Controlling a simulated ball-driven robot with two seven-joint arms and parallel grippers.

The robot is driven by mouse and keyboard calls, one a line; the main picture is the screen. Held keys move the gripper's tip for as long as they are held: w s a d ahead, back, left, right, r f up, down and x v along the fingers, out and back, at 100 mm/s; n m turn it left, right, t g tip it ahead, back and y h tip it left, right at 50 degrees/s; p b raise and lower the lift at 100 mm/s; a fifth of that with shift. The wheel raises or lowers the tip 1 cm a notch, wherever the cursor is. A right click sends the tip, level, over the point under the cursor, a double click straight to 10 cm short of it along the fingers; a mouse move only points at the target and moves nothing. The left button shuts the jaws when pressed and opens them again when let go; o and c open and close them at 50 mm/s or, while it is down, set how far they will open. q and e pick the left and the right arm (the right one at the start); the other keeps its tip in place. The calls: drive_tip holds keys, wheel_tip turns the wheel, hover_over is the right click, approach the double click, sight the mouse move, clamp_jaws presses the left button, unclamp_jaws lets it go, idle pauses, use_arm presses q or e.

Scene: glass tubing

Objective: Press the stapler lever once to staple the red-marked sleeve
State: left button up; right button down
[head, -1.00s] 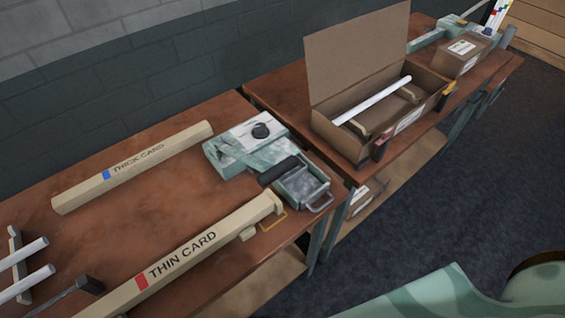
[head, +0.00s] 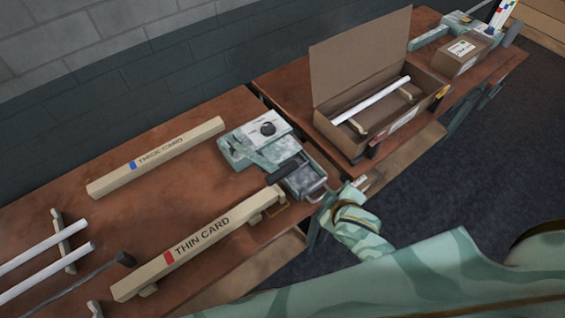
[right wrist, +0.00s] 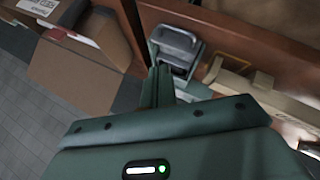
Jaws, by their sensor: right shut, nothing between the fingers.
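The stapler (head: 268,150) is a marbled green-grey unit with a black knob, a black bar and a metal-looking part with a wire loop at its front (head: 305,181). The red-marked sleeve (head: 200,243) is a long beige box reading THIN CARD; its right end lies close to the stapler's front. My right gripper (head: 330,200) is beside the loop, at the table's front edge. In the right wrist view, its closed, empty fingers (right wrist: 163,86) are by the stapler's front end (right wrist: 176,48); contact cannot be told. My left gripper is out of view.
A blue-marked THICK CARD sleeve (head: 157,157) lies at the back. White tubes (head: 45,270) rest on supports at the left. An open cardboard box (head: 350,150) with a white tube stands on the second table, past a narrow gap.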

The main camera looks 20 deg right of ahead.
drive_tip(key=w+a+r+n+t+y+p, duration=0.1)
drive_tip(key=w+a+r+n+t+y, duration=0.25)
drive_tip(key=r, duration=0.65)
drive_tip(key=w+a+r+n+t+y+p, duration=0.1)
drive_tip(key=w+a+r+t+y, duration=0.2)
drive_tip(key=a+r, duration=0.55)
drive_tip(key=w+a+r+n+t+y+p, duration=0.15)
drive_tip(key=w+a+r+t, duration=0.3)
drive_tip(key=r, duration=0.75)
drive_tip(key=s+a+r+n+g+y, duration=0.2)
drive_tip(key=a+r+n+g+y, duration=0.3)
drive_tip(key=a+n+y, duration=0.4)
drive_tip(key=s+a+f+n+g+y, duration=0.2)
drive_tip(key=s+a+n+g+y, duration=0.2)
drive_tip(key=s+a+n+g, duration=0.6)
drive_tip(key=w+d+f+n+g+h, duration=0.2)
drive_tip(key=d+f+n+g+h, duration=0.3)
drive_tip(key=d+f+g+h, duration=0.35)
drive_tip(key=w+d+f+m+h, duration=0.2)
drive_tip(key=d+h, duration=0.3)
drive_tip(key=d, duration=0.3)
drive_tip(key=w+d+f+m+h, duration=0.2)
drive_tip(key=w+d+h, duration=0.2)
drive_tip(key=d, duration=0.3)
drive_tip(key=shift+w+d+f+t+h, duration=0.3)
drive_tip(key=shift+w+d+t+h, duration=0.05)
drive_tip(key=shift+w+t+h, duration=0.1)
drive_tip(key=shift+s+f, duration=0.1)
